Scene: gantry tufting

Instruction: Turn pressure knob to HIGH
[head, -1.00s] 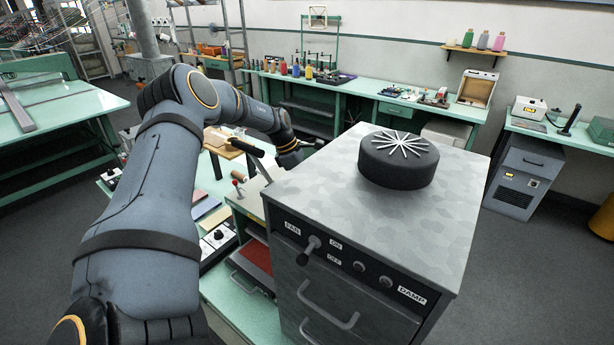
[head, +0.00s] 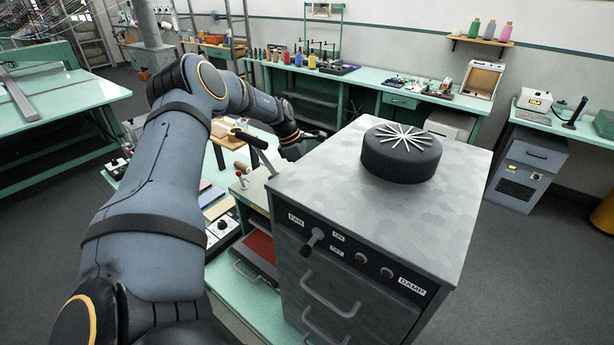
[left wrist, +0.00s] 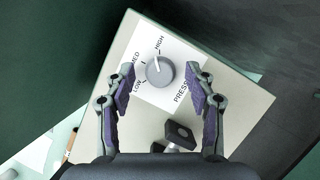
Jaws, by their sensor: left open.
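The pressure knob (left wrist: 160,72) is a round grey dial on a white label (left wrist: 172,96) marked LOW, MED, HIGH and PRESS, in the left wrist view. A white pointer line on it points up, roughly toward the HIGH side; its exact setting is hard to read. My left gripper (left wrist: 160,78) is open, with purple-padded fingers on either side of the knob in the picture and gaps to both. I cannot tell whether the fingertips reach the knob's depth. In the head view my left gripper (head: 312,136) is partly hidden behind the grey cabinet. My right gripper is not in view.
The grey metal cabinet (head: 340,180) carries a black round vent (head: 400,155) and stands close beside my left forearm. A dark block-shaped fitting (left wrist: 180,134) lies below the knob between the fingers. Green benches (head: 370,85) line the wall.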

